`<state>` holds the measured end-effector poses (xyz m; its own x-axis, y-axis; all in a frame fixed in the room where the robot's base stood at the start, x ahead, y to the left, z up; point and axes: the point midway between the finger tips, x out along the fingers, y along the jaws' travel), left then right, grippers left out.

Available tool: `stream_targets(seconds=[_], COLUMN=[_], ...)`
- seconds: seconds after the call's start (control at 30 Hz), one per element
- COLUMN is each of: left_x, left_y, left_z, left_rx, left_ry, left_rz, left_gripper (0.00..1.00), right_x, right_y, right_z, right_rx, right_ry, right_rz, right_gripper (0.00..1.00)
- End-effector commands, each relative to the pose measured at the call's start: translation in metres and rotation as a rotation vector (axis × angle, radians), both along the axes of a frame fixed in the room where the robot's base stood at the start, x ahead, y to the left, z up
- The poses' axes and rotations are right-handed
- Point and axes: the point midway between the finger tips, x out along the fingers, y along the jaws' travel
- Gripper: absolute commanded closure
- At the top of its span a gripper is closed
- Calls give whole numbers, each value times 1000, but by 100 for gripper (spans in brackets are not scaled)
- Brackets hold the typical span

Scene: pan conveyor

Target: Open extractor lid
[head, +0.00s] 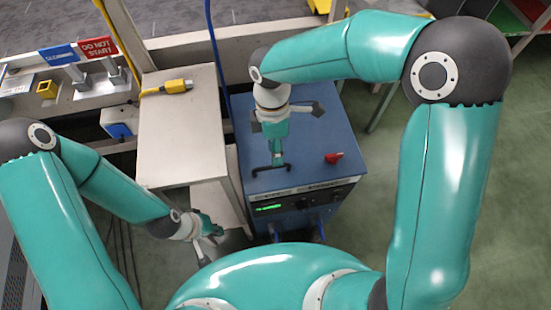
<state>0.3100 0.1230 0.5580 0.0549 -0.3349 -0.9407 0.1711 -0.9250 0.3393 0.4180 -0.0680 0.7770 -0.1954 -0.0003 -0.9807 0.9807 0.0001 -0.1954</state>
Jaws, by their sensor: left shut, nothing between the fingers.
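The extractor is a blue box (330,140) with a flat blue top, a dark front panel and a small green display. A black handle (262,168) sits on the top near the front edge. The lid looks closed. My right gripper (277,155) points down at the handle from above; its fingertips are close to it, and I cannot tell whether they touch it or are closed. My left gripper (216,232) is low, left of the extractor's front, shut and empty.
A red switch (334,158) is on the extractor's top, right of the handle. A pale bench (180,130) with a yellow plug (176,87) stands to the left. Signs reading "DO NOT START" (98,47) and "CLEANING" (58,54) stand at the back left. Green floor is open to the right.

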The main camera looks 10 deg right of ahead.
Motion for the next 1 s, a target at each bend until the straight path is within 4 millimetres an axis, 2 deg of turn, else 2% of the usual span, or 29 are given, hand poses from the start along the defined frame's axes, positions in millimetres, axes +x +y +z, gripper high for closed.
stream_targets(seconds=[0.1,0.23,0.63,0.87,1.0], left_x=[0,0,0,0,0], left_y=[0,0,0,0,0], left_z=[-3,-4,-4,-4,-4], left_rx=[0,0,0,0,0], left_ry=[0,0,0,0,0], left_rz=[0,0,0,0,0], left_gripper=[100,100,100,100,100], right_x=[-5,-7,-8,-8,-8], right_y=[0,0,0,-1,-1], right_z=[-20,-33,-39,-39,-39], right_rx=[-1,0,1,1,1], right_ry=[4,1,0,0,0], right_rz=[0,1,-1,-1,-1], right_gripper=[63,63,63,99,100])
